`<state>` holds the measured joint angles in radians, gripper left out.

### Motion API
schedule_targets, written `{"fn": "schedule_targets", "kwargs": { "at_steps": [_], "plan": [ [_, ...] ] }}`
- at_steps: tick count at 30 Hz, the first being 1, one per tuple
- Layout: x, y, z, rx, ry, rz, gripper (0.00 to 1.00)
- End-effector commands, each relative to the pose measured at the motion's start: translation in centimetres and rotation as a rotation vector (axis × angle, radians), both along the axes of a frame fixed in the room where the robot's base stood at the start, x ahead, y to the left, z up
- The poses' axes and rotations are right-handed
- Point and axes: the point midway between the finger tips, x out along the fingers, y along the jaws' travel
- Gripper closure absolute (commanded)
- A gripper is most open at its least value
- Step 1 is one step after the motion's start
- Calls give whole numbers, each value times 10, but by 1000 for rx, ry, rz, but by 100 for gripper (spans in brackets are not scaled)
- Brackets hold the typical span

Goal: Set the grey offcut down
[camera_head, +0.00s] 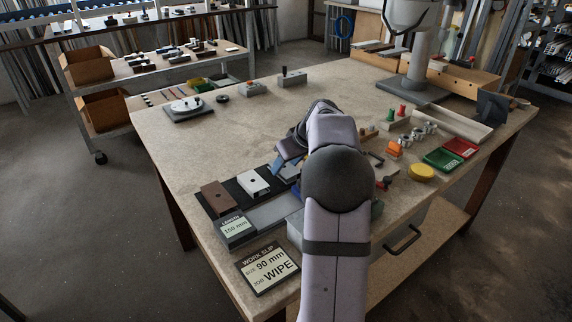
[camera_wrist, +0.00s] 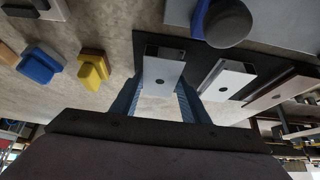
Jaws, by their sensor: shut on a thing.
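My gripper (camera_wrist: 158,100) has its blue fingers shut on the grey offcut (camera_wrist: 163,72), a short hollow profile with a dark hole in its face. The offcut is at the end of a dark mat (camera_wrist: 207,55), beside a white profile (camera_wrist: 226,82) and a brown profile (camera_wrist: 285,90). I cannot tell whether its underside touches the mat. In the head view my arm hides most of the gripper (camera_head: 284,168) and the offcut. The white profile (camera_head: 252,182) and brown profile (camera_head: 217,197) lie on the mat there.
A length display (camera_head: 235,229) reads 150 mm. A work slip (camera_head: 268,268) reads 90 mm, WIPE.

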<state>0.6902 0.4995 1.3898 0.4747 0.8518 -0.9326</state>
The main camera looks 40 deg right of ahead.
Motion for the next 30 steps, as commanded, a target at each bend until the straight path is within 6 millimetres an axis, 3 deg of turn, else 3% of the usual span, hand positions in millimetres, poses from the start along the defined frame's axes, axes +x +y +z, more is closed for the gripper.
{"fn": "schedule_targets", "kwargs": {
  "at_steps": [10,11,13,23,30],
  "plan": [
    [0,0,-3,0,-1,0,85],
    [0,0,-3,0,-1,0,54],
    [0,0,-2,0,-1,0,40],
    [0,0,-1,0,-1,0,40],
    [-8,-1,15,-3,-3,-1,40]
  ]
}}
